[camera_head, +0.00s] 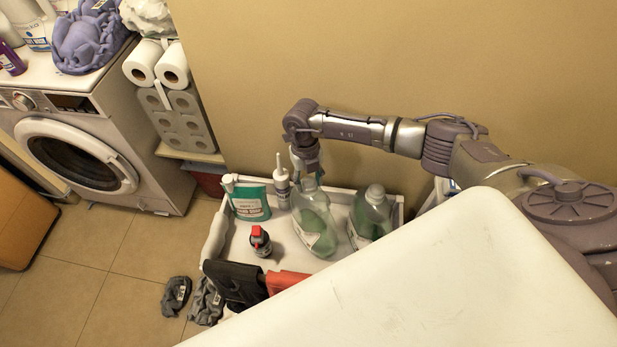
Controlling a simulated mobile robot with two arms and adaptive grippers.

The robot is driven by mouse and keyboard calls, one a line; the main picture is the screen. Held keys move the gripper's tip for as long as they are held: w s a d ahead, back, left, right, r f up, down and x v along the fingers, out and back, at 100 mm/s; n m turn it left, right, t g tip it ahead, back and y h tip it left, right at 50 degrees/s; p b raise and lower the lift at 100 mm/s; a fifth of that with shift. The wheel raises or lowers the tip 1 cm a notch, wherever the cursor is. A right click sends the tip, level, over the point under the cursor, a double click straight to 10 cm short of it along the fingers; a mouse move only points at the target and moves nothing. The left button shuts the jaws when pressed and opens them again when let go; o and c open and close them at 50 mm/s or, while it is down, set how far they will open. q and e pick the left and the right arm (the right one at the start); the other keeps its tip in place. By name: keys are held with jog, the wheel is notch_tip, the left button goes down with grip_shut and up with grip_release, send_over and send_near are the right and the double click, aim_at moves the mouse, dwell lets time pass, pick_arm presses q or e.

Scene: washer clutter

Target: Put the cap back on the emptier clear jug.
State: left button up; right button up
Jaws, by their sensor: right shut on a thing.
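Two clear jugs with green liquid stand upright in a white tray-like cart (212,240). The left clear jug (318,225) is under my right gripper. The right clear jug (371,217) has a pale cap (375,193) on its top. I cannot tell surely which jug is emptier. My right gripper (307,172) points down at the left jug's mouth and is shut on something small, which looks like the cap. The fingers mostly hide it, so I cannot tell whether it touches the neck. My left gripper is not in view.
A teal container (250,203), a white nozzle bottle (282,188) and a black-and-red bottle (261,243) stand left of the jugs. Black cloth (233,284) and red cloth (285,281) hang at the cart's front. A washer (90,140) stands at left.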

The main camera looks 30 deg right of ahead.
jog(key=o, duration=1.2)
jog(key=shift+o, duration=0.2)
jog(key=shift+o, duration=1)
